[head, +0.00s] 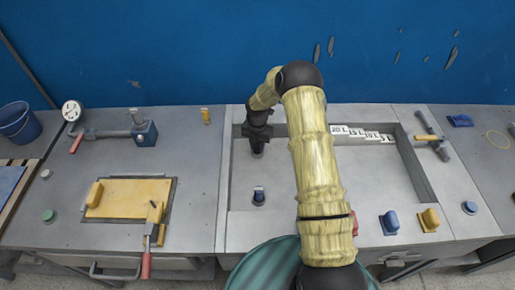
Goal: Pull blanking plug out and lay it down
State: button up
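A small blue-grey plug (259,194) stands upright in the left part of the recessed mould panel (240,222), with a dark ring at its foot. It looks like the blanking plug, but I cannot be sure. My gripper (258,149) points down over the back left part of the recess, farther back than the plug and apart from it. Its fingers are dark and small here, so I cannot tell whether they are open or shut or hold anything.
My arm hides the middle of the recess. A blue block (389,223) and a yellow block (429,219) sit on the front right ledge. Number labels (363,133) line the back wall. At left are a yellow plate (128,206) and a clamp with a blue base (146,133).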

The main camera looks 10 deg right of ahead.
grip_shut()
jog(key=shift+r+p, duration=1.55)
jog(key=shift+r, duration=0.8)
jog(key=shift+r+p, duration=1.45)
jog(key=shift+r, duration=0.55)
